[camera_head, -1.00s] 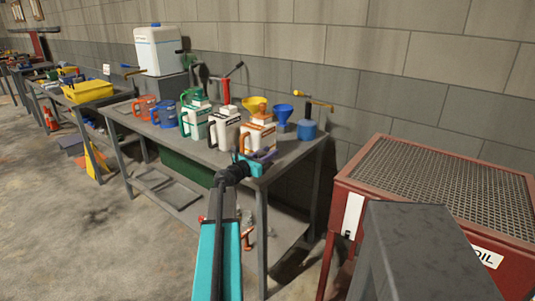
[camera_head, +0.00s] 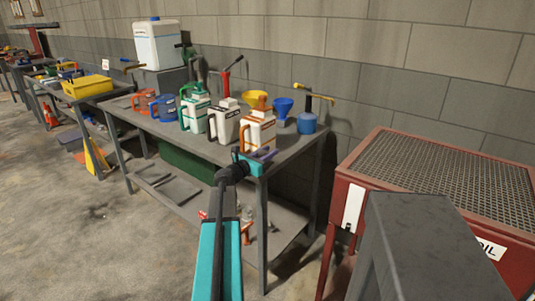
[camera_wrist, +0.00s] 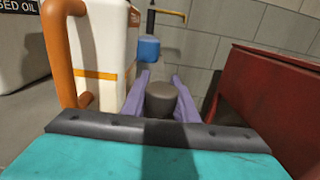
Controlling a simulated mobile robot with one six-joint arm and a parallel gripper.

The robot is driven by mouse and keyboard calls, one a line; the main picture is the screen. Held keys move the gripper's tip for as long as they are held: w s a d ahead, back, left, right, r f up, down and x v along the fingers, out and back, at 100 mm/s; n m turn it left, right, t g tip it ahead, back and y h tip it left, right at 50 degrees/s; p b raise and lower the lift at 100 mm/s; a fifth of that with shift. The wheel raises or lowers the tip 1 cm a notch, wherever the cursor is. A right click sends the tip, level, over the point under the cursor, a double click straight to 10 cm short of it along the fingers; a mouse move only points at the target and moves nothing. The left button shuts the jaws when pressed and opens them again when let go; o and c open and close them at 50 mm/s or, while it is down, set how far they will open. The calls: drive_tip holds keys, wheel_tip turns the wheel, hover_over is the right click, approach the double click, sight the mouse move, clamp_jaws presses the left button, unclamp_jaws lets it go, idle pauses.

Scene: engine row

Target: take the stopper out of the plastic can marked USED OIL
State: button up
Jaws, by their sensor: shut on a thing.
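My gripper (camera_head: 266,157) is low at the near right corner of the bench. In the wrist view its two purple fingers (camera_wrist: 161,100) are shut on a dark round stopper (camera_wrist: 160,97), clear of any can opening that I can see. The white can marked USED OIL (camera_wrist: 20,45) is cut off at the left edge of the wrist view, so only part of its label reads and its mouth is out of frame. A white can with an orange handle (camera_head: 258,133) stands between it and my gripper, close to the gripper's left.
The bench (camera_head: 290,147) also holds green-handled and black-handled cans, a yellow funnel (camera_head: 255,99), a blue funnel (camera_head: 282,106) and a blue can (camera_head: 306,123). A red cabinet with a mesh top (camera_head: 440,180) stands to the right.

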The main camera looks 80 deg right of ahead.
drive_tip(key=o, duration=1.2)
drive_tip(key=shift+a, duration=0.15)
drive_tip(key=b+v, duration=0.1)
drive_tip(key=v, duration=1.2)
drive_tip(key=shift+w+a, duration=0.15)
drive_tip(key=shift+a, duration=0.05)
drive_tip(key=shift+w, duration=0.1)
